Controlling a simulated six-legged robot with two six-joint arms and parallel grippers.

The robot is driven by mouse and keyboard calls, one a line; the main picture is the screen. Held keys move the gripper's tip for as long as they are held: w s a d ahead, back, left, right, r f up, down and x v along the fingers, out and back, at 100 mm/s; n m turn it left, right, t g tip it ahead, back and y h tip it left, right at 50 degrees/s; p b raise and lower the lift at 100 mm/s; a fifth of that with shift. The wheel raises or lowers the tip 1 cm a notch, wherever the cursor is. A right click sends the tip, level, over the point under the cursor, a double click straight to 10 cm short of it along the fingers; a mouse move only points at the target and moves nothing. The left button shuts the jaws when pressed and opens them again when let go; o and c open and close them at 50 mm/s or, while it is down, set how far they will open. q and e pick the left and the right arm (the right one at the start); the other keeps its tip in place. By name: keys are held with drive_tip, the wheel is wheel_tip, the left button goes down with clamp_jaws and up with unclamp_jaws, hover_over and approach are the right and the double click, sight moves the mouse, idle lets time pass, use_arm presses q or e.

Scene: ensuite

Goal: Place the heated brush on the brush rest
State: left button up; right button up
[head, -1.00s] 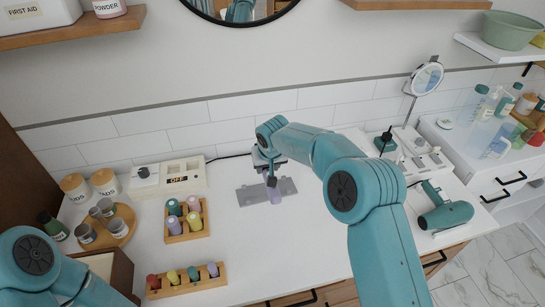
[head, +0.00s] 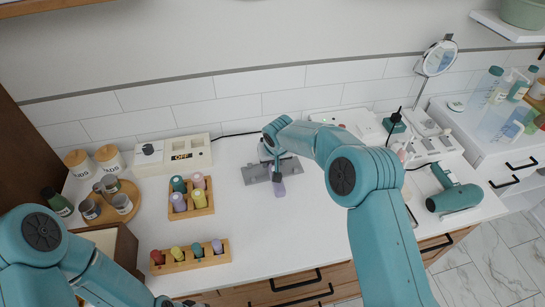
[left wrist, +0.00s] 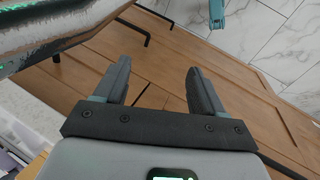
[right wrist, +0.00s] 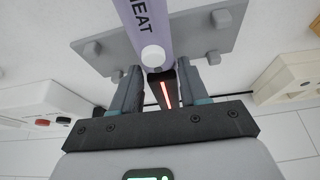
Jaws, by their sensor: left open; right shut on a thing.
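The heated brush (head: 280,189) has a lavender handle, marked HEAT in the right wrist view (right wrist: 145,30), and a dark part with a glowing red strip. My right gripper (head: 272,162) is shut on that dark part. The brush rest (head: 256,174) is a grey plate with raised pegs on the counter; it also shows behind the brush in the right wrist view (right wrist: 215,35). The brush is over the rest, its handle reaching past the front edge; I cannot tell whether they touch. My left gripper (left wrist: 160,85) is open and empty, in front of wooden drawer fronts.
Two wooden holders with coloured rollers (head: 190,258) stand left of the rest. A teal hair dryer (head: 455,197) and a round mirror (head: 438,58) are at right. The counter's middle front is clear.

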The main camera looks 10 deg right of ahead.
drive_tip(key=shift+f+b, duration=0.6)
drive_tip(key=shift+b, duration=0.1)
idle(0.3)
drive_tip(key=o, duration=1.3)
drive_tip(key=shift+o, duration=0.2)
